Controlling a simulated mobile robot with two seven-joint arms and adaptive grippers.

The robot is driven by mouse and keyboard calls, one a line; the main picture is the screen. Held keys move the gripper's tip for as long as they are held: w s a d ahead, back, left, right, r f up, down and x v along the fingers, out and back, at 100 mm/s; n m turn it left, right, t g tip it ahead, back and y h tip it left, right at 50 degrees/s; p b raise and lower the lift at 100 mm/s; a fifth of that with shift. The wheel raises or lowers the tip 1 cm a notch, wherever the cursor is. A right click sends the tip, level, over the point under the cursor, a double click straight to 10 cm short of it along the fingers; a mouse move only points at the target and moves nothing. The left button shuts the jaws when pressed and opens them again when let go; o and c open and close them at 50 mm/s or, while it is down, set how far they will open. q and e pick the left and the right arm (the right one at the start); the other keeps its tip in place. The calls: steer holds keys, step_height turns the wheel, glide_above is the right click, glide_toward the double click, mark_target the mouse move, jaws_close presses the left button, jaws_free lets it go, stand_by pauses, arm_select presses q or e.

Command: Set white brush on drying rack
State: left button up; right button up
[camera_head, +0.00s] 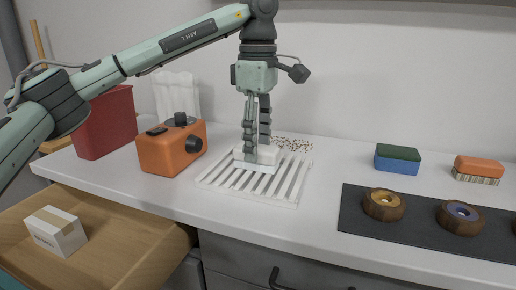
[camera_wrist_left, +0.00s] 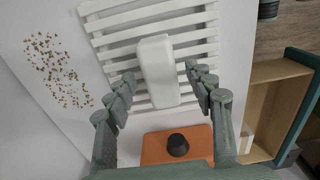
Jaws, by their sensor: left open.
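The white brush (camera_head: 267,155) lies on the white slatted drying rack (camera_head: 287,190) in the head view, near the rack's back left part. My left gripper (camera_head: 257,143) is right over it, pointing down, and partly hides it. In the left wrist view the brush (camera_wrist_left: 157,65) rests across the slats of the rack (camera_wrist_left: 105,24). The open fingers of my left gripper (camera_wrist_left: 160,74) stand on either side of the brush, with a gap on each side. My right gripper is not in view.
An orange box with a black knob (camera_head: 172,150) and a red bin (camera_head: 106,122) stand left of the rack. Brown crumbs (camera_head: 294,144) lie behind it. A blue-green sponge (camera_head: 397,160), an orange brush (camera_head: 478,168) and a dark mat (camera_head: 410,228) are to the right. An open drawer (camera_head: 110,225) holds a small box.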

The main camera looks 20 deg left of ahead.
mark_target(259, 147)
arm_select(q)
step_height(259, 147, up, 6)
steer(key=shift+r, duration=0.15)
step_height(259, 147, up, 4)
steer(key=shift+r+p, duration=0.1)
steer(key=shift+p, duration=0.7)
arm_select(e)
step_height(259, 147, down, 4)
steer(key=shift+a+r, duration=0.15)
